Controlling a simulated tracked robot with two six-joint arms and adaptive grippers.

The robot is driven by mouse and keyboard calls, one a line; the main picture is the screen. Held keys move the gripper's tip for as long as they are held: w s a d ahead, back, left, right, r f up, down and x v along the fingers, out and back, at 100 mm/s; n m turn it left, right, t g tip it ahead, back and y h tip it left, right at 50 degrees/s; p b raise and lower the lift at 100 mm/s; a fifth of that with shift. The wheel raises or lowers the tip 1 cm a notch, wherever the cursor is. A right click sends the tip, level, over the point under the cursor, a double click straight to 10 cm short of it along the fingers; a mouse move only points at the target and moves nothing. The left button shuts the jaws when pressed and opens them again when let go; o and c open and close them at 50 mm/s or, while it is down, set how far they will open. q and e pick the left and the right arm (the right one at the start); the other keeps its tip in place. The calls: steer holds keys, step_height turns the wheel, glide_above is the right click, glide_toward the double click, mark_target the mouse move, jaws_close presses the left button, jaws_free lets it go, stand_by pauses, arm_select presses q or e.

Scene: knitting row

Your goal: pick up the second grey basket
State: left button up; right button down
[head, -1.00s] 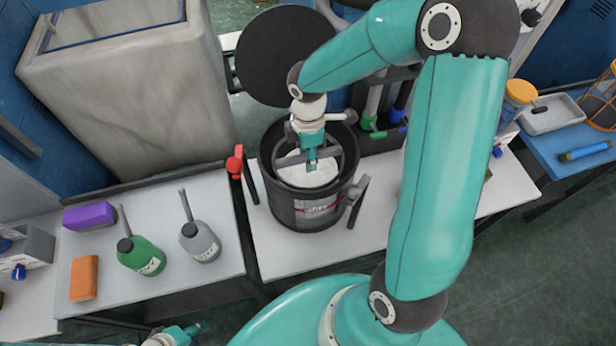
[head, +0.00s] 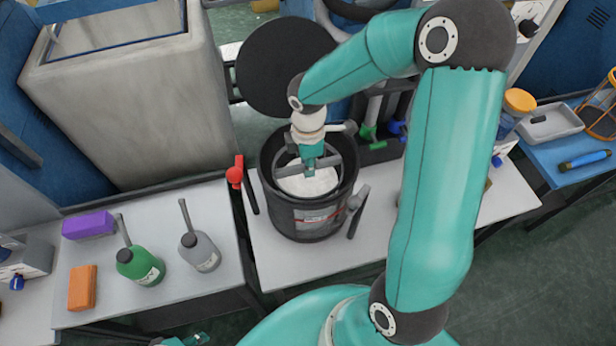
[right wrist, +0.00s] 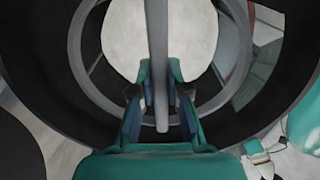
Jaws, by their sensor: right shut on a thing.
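The grey basket (head: 289,173) sits inside a black drum (head: 307,221) on the middle table. Its grey crossbar spans the opening, with a white round surface beneath. My right gripper (head: 309,164) reaches down into the drum and is shut on the crossbar. In the right wrist view, the basket's bar (right wrist: 157,40) runs between the fingers of the right gripper (right wrist: 160,90), with the grey ring around it. The basket's lower part is hidden by the drum. Only a tip of my left gripper (head: 192,340) shows at the bottom edge; its fingers are not clear.
A red-ended handle (head: 235,176) and a grey one (head: 358,202) stand beside the drum. A black round disc (head: 284,56) is behind it. Green (head: 139,265) and grey (head: 199,250) bottles, a purple block (head: 88,224) and an orange block (head: 82,287) are on the left table.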

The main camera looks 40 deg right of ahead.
steer(key=shift+r, duration=0.1)
step_height(320, 180, up, 28)
steer(key=p, duration=0.1)
stand_by(0.7)
